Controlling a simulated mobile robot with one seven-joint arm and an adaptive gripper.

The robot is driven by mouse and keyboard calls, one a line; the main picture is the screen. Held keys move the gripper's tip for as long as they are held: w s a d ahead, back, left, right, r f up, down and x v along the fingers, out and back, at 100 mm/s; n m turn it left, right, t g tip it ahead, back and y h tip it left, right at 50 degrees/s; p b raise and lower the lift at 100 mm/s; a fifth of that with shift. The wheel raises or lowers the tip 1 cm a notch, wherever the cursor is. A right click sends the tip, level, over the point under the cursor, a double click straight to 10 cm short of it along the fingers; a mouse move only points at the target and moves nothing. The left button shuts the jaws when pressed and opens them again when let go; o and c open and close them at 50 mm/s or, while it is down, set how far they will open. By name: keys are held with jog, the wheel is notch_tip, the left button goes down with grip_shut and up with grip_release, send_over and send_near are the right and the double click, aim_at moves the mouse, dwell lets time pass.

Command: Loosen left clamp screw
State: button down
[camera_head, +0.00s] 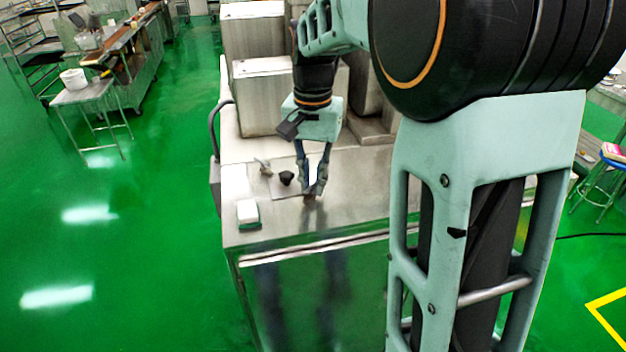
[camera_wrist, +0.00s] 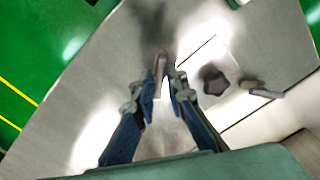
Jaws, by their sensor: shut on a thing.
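My gripper (camera_head: 312,190) points down at the metal machine top, its two blue-grey fingers close together. In the wrist view its fingertips (camera_wrist: 165,88) close on a small brownish-grey clamp screw (camera_wrist: 160,65). The fingers hide part of the screw, and only a small brownish bit of it shows in the head view. A dark lobed knob (camera_head: 287,178) stands just left of my gripper in the head view; in the wrist view the knob (camera_wrist: 214,81) is to the right. Beyond it is a second metal screw or handle (camera_head: 263,166), apart from my gripper; it also shows in the wrist view (camera_wrist: 262,90).
A white and green block (camera_head: 248,213) lies near the left front edge of the machine top (camera_head: 345,205). Tall metal housings (camera_head: 262,97) rise behind my gripper. The green floor to the left is open, with a small table (camera_head: 90,95) farther off.

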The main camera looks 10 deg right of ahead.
jog(key=c, duration=2.1)
grip_release()
notch_tip(320, 180, up, 12)
jog(key=shift+a+f, duration=0.1)
